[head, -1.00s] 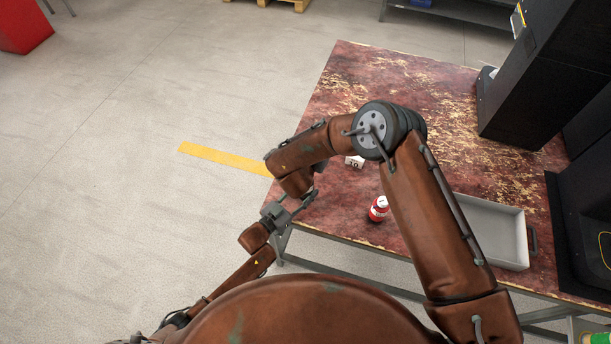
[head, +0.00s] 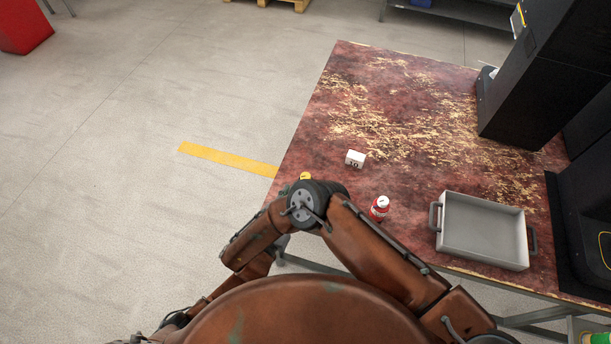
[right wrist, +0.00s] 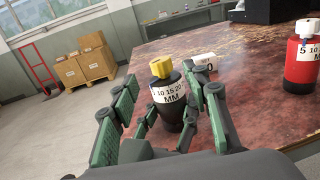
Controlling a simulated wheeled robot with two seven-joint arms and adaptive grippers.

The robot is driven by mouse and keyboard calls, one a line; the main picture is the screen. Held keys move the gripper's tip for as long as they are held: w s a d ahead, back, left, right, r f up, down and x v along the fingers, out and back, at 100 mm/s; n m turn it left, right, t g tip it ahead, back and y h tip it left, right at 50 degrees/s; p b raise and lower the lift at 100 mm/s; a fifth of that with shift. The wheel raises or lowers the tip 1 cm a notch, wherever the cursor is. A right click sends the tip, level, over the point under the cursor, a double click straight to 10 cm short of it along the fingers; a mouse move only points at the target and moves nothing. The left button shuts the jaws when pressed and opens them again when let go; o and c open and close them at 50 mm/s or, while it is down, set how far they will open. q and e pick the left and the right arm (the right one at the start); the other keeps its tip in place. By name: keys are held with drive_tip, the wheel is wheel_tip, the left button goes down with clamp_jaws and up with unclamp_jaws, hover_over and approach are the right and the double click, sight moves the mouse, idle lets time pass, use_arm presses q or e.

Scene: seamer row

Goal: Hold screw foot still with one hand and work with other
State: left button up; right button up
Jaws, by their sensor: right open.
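A black screw foot (right wrist: 171,105) with a yellow top and a white millimetre label stands upright near the table's corner in the right wrist view. In the head view only its yellow top (head: 305,176) shows past my right arm. My right gripper (right wrist: 166,108) is open, with its green-padded fingers on both sides of the foot. I cannot tell whether they touch it. A similar red foot (right wrist: 301,62) stands to the right, also seen in the head view (head: 379,209).
A grey handled tray (head: 484,262) sits on the right of the worn red table (head: 400,110). Black machines (head: 545,85) stand at the table's right. The table's middle is clear.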

sight(306, 175)
drive_tip(key=x, duration=0.8)
drive_tip(key=shift+w+d, duration=0.2)
drive_tip(key=shift+w, duration=0.1)
drive_tip(key=shift+c, duration=0.2)
clamp_jaws()
